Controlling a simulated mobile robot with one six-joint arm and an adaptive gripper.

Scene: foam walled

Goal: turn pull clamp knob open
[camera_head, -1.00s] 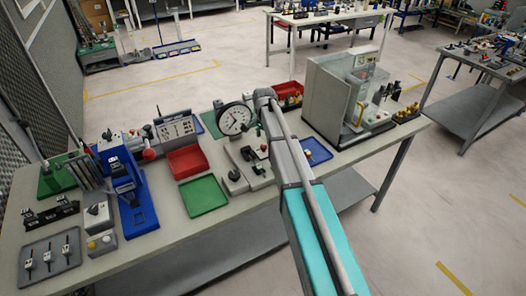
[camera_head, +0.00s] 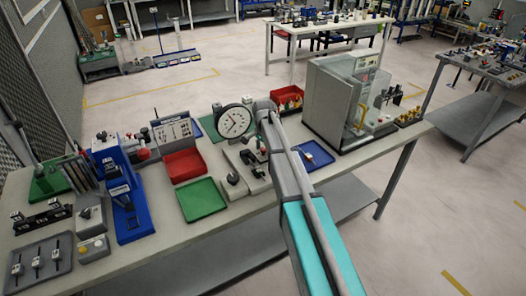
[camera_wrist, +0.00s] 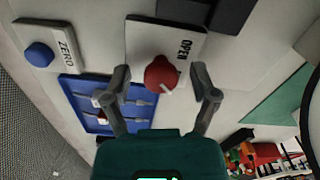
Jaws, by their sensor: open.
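The pull clamp knob (camera_wrist: 160,76) is a round red knob with a white mark, on a pale plate (camera_wrist: 143,42) lettered OPEN in the wrist view. My gripper (camera_wrist: 162,74) is open, with one finger on each side of the knob. Gaps show between the fingers and the knob, and I cannot see either finger touching it. In the head view my arm hides the gripper; the pale tester base (camera_head: 236,182) and round dial gauge (camera_head: 235,122) stand beside the arm's end.
A blue knob (camera_wrist: 40,56) marked ZERO and a blue tray (camera_wrist: 83,91) lie left in the wrist view. On the bench, a green tray (camera_head: 202,200), a red tray (camera_head: 184,166) and a grey machine (camera_head: 330,98) surround the tester.

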